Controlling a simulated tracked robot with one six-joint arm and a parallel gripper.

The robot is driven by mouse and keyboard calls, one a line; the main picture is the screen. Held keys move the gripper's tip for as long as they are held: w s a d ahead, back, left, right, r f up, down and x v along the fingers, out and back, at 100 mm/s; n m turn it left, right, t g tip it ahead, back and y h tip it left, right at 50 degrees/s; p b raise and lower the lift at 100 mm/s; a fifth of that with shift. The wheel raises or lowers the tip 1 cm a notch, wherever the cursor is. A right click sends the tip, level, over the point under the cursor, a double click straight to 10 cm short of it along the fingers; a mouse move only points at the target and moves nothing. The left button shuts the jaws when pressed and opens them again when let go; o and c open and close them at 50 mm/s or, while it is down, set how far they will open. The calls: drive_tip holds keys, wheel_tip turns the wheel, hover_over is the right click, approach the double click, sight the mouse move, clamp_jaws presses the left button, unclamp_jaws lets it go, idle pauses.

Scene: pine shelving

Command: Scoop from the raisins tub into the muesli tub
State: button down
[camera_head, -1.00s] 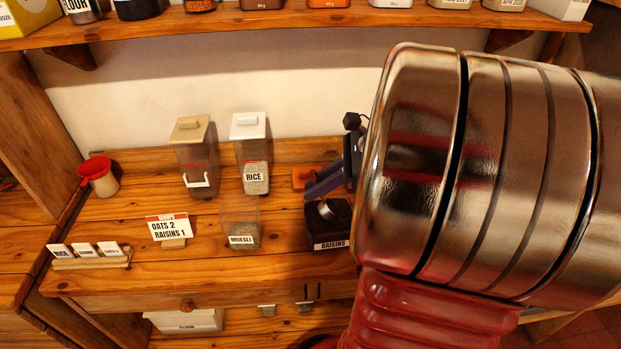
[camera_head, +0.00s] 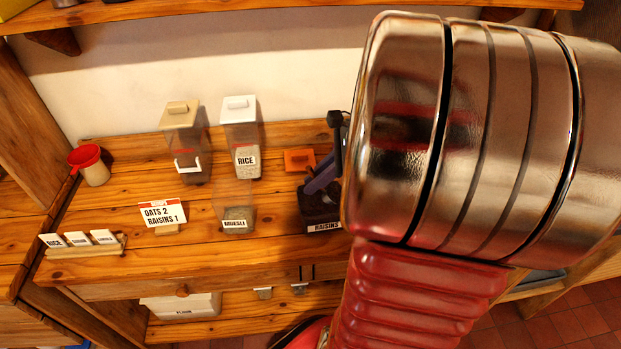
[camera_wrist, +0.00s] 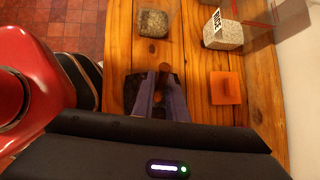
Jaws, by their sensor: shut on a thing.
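The raisins tub (camera_head: 322,227) is a dark, open, labelled box on the bench, partly hidden by my arm. My gripper (camera_head: 315,186) is right over it, its fingers reaching down to its opening. In the wrist view my gripper (camera_wrist: 164,78) is shut on a slim brown piece, apparently the scoop's handle (camera_wrist: 164,67). The scoop's bowl is hidden, so I cannot tell what it holds. The muesli tub (camera_head: 236,226) is clear, with pale contents low inside, left of the raisins tub. It also shows in the wrist view (camera_wrist: 153,23).
An orange lid (camera_head: 299,160) lies behind the raisins tub. The rice container (camera_head: 246,160) and a tan-lidded container (camera_head: 186,150) stand at the back. A sign (camera_head: 162,213) reads oats 2, raisins 1. A red-topped cup (camera_head: 94,170) and card rack (camera_head: 85,247) are at left.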

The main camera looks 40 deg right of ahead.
drive_tip(key=shift+w+a+r+y, duration=0.15)
drive_tip(key=shift+w+a+y, duration=0.05)
drive_tip(key=shift+a+y, duration=0.2)
drive_tip(key=shift+g+h, duration=0.4)
drive_tip(key=shift+h, duration=0.5)
drive_tip(key=w+a+r+g+h, duration=0.2)
drive_tip(key=a+r+g+h, duration=0.1)
drive_tip(key=r+h, duration=0.2)
drive_tip(key=shift+r+n, duration=0.3)
drive_tip(key=shift+r, duration=0.8)
drive_tip(key=shift+a, duration=0.1)
drive_tip(key=shift+s, duration=0.1)
